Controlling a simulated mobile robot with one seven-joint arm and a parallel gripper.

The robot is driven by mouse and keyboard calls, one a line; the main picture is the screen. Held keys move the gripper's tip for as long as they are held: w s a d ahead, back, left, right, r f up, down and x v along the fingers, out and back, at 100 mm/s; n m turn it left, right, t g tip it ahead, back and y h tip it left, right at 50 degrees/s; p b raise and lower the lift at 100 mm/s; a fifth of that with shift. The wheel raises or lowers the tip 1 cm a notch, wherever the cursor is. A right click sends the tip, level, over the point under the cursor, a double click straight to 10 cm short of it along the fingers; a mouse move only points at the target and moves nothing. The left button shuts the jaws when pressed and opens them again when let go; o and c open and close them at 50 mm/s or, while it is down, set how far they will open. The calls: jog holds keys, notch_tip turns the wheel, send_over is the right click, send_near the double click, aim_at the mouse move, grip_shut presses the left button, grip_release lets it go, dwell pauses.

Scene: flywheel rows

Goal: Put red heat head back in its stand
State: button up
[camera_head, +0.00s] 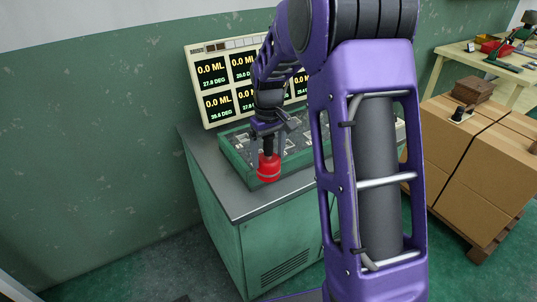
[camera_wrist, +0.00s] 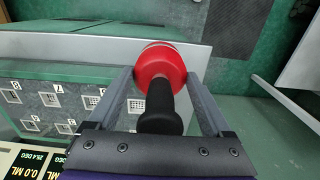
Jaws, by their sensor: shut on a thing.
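The red heat head (camera_head: 268,167) has a red bulb end and a black handle. My gripper (camera_head: 268,140) is shut on it and holds it with the red end down, over the front edge of the green console. In the wrist view, the red heat head (camera_wrist: 160,65) lies between the two fingers of my gripper (camera_wrist: 160,88), its black handle toward the palm. A panel with numbered square slots (camera_wrist: 50,100) shows to the left there. I cannot tell which part is the stand; my arm hides much of the console top.
A green cabinet (camera_head: 270,245) carries the console (camera_head: 243,160) and a display board (camera_head: 212,90) with several readouts. Stacked cardboard boxes (camera_head: 460,170) stand at the right, with a wooden workbench (camera_head: 490,65) behind. My own arm fills the centre right. Green floor lies in front.

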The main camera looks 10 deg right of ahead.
jog(key=shift+s+r, duration=0.15)
jog(key=shift+s, duration=0.1)
jog(key=s+f+m, duration=0.1)
jog(key=s+f, duration=0.5)
jog(key=f, duration=0.6)
jog(key=s+f+m, duration=0.2)
jog(key=s+f, duration=0.4)
jog(key=f, duration=0.6)
jog(key=shift+m, duration=0.3)
jog(key=shift+d, duration=0.15)
